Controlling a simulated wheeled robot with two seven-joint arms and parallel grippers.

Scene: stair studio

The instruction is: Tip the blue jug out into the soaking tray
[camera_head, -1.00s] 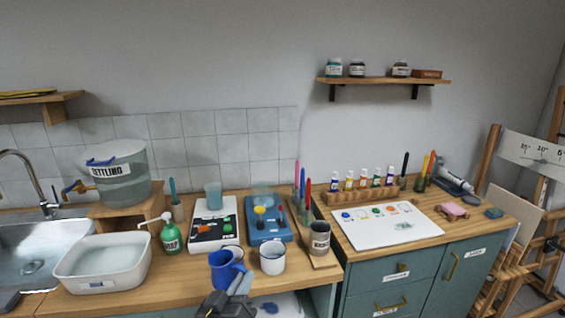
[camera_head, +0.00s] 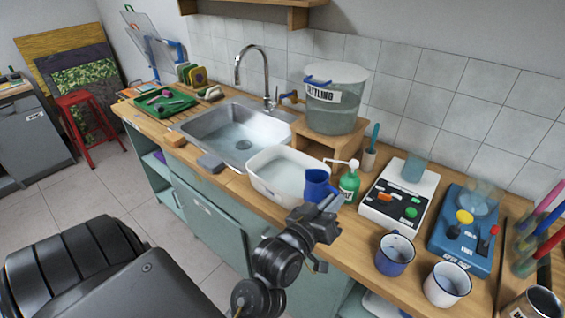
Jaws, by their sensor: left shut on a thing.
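The blue jug (camera_head: 317,184) is held upright by my left gripper (camera_head: 325,213), which is shut on it. The jug is at the right front corner of the white soaking tray (camera_head: 264,185) and overlaps that corner in the picture. The tray stands on the wooden counter just right of the sink and holds pale liquid. The jug's contents cannot be seen. My right gripper is not in view.
A green pump bottle (camera_head: 349,184) stands just right of the jug. The settling bucket (camera_head: 336,98) sits on a wooden stand (camera_head: 326,140) behind the tray. The sink (camera_head: 225,132) is left. Two mugs, a blue one (camera_head: 395,254) and a white one (camera_head: 447,285), stand at right.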

